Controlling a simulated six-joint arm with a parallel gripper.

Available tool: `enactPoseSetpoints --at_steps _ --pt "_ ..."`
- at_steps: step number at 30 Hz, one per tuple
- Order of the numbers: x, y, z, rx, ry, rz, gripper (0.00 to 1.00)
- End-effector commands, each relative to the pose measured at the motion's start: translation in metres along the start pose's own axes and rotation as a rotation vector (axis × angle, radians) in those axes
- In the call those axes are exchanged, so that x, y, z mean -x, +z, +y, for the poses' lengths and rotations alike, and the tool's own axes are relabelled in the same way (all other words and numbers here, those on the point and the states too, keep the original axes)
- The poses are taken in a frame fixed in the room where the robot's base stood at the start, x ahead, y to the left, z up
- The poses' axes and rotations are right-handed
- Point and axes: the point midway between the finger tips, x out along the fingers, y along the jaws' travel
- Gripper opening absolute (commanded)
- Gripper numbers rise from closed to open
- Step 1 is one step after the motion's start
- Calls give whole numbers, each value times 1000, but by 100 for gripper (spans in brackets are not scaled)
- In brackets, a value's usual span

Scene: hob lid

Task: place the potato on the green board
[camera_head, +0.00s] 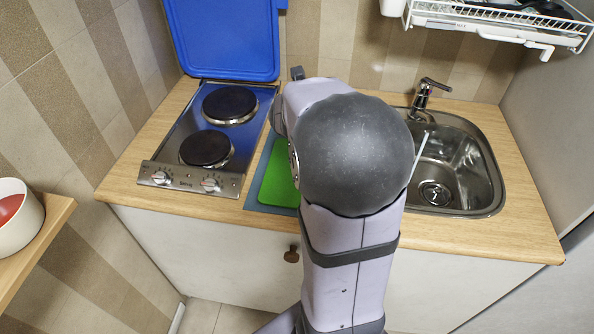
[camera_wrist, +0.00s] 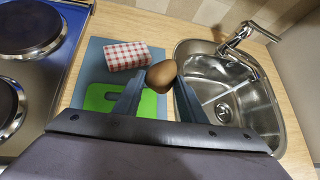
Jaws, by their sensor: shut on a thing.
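The brown potato (camera_wrist: 161,76) shows in the wrist view, between the fingertips of my gripper (camera_wrist: 158,84). My gripper is shut on it. The green board (camera_wrist: 103,98) lies on a blue-grey mat (camera_wrist: 93,75) on the worktop, partly covered by a finger in the wrist view. The potato appears above the area at the board's right and far side; its height is hard to tell. In the head view the green board (camera_head: 279,178) shows left of my arm, which hides the rest of it, the potato and the gripper.
A dish rack (camera_head: 490,20) hangs above the sink.

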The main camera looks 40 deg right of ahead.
Motion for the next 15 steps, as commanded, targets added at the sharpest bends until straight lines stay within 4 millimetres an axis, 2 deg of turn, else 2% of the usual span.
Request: enactPoseSetpoints --at_steps 5,15 --pt "-4 -4 0 -1 -3 0 6" --pt "-34 -43 8 2 -2 1 6"
